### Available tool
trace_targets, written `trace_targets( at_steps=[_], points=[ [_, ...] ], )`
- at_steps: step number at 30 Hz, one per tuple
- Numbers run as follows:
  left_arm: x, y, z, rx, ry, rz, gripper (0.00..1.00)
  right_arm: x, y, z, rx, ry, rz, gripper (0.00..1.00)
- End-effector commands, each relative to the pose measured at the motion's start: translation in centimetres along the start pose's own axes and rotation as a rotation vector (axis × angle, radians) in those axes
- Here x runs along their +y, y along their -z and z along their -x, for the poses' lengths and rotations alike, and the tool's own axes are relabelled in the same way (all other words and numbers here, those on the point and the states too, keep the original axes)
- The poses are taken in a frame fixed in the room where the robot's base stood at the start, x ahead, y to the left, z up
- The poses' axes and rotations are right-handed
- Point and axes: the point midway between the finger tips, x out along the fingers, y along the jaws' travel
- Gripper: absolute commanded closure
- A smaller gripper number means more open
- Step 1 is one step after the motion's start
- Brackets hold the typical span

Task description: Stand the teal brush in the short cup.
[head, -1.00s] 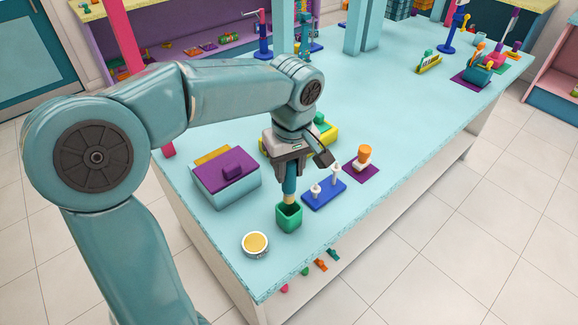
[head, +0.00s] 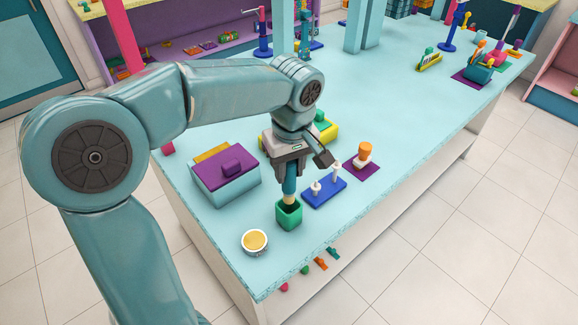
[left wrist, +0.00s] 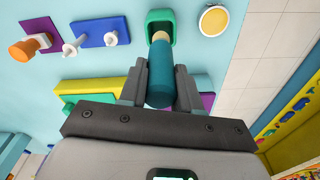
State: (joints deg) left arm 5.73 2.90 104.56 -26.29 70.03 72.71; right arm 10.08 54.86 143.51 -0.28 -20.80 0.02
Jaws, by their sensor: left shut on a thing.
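The teal brush (head: 289,186) is upright in my left gripper (head: 290,172), its pale lower end pointing down. In the left wrist view the brush (left wrist: 160,78) sits between both fingers of the gripper (left wrist: 160,88), which is shut on it. The short cup, a green square one (head: 289,217), stands on the table directly below. The brush's pale end is at the cup's mouth and overlaps its opening; I cannot tell how deep it reaches. The cup (left wrist: 153,17) also shows at the top of the left wrist view. My right gripper is not in view.
A round tin with a yellow top (head: 255,242) stands left of the cup near the table edge. A blue block with white pegs (head: 324,192) is just right of it. A box with a purple lid (head: 226,180) stands behind left. An orange-topped item (head: 364,155) is farther right.

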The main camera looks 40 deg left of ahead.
Motion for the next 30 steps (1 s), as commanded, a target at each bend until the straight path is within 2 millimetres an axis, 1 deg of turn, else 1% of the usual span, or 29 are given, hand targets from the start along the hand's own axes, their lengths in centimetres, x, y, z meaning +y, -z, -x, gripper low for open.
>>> trace_targets(
  at_steps=[8,23,30],
  points=[
    [0.0,0.0,-0.1,0.000,0.000,0.000,1.00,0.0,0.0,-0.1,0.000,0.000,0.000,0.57],
    [0.0,-0.1,-1.6,0.000,0.001,0.000,1.00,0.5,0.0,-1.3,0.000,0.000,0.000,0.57],
    [0.0,-0.1,-1.5,0.000,0.000,0.000,1.00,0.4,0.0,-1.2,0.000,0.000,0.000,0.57]
  ],
)
